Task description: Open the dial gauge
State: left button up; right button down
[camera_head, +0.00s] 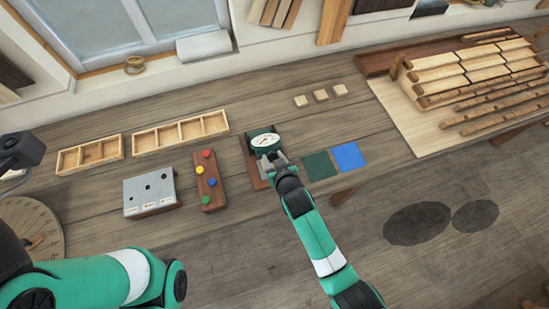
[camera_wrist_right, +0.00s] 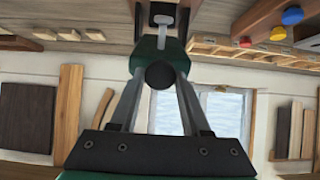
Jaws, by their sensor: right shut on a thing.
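The dial gauge (camera_head: 264,140) has a dark green body and a pale round dial face. It is at a brown wooden board (camera_head: 249,158) near the middle of the bench. My right gripper (camera_head: 270,160) is at the near side of the gauge. In the right wrist view its two fingers (camera_wrist_right: 160,88) close on a part of the gauge, with the green body (camera_wrist_right: 148,54) and a dark round end (camera_wrist_right: 160,75) between them. The gripper hides the near part of the gauge.
Left of the gauge are a board with coloured knobs (camera_head: 211,187), a grey block (camera_head: 150,193) and wooden trays (camera_head: 180,132). Right are green (camera_head: 319,166) and blue (camera_head: 349,156) squares. Small wooden blocks (camera_head: 321,95) lie behind. The bench's near edge is close.

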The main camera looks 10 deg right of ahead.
jog(key=shift+w+r, duration=0.1)
jog(key=shift+r, duration=0.05)
jog(key=shift+c, duration=2)
grip_release()
jog(key=p+v, duration=0.4)
jog(key=v, duration=0.7)
jog(key=shift+s+r+p, duration=0.2)
jog(key=shift+s+p, duration=0.05)
jog(key=shift+p, duration=0.05)
